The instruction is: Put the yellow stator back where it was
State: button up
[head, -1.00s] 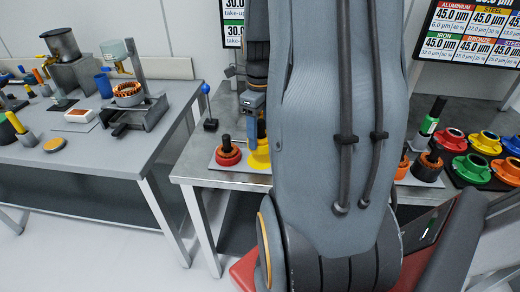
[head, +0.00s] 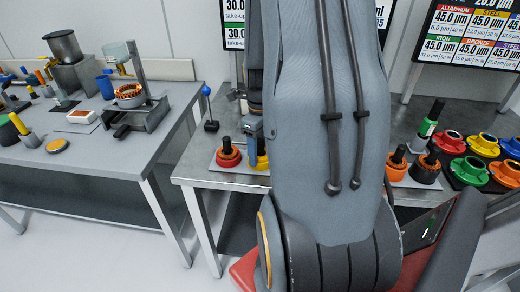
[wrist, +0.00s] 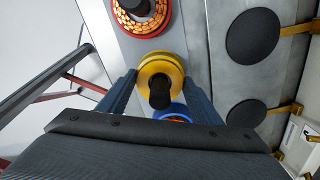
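The yellow stator (wrist: 147,72) is a round yellow part with a dark upright post (wrist: 160,93) at its middle. It is between the two fingers of my gripper (wrist: 160,80) in the wrist view, one finger close along each side. I cannot tell whether the fingers press on it. In the head view the yellow stator (head: 260,162) shows beside the red one at the left end of the middle bench, partly hidden by my gripper and arm.
A red stator (head: 229,159) on a post stands close by on a light plate. Several coloured housings (head: 475,170) stand at the right. A blue-knobbed lever (head: 206,91) rises behind.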

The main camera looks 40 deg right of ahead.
jog(key=o, duration=0.5)
jog(key=shift+c, duration=0.2)
notch_tip(320, 180, up, 11)
jog(key=shift+r+b, duration=0.2)
jog(key=shift+b, duration=0.95)
jog(key=shift+r, duration=0.45)
jog(key=s+a+f+n, duration=0.1)
jog(key=a+f+n, duration=0.2)
jog(key=a+n, duration=0.9)
jog(key=s+a+f+n+t, duration=0.1)
jog(key=a+f+n, duration=0.3)
jog(key=a+n, duration=0.8)
jog(key=shift+s+a+n, duration=0.15)
jog(key=shift+s+n, duration=0.15)
jog(key=shift+n, duration=3.9)
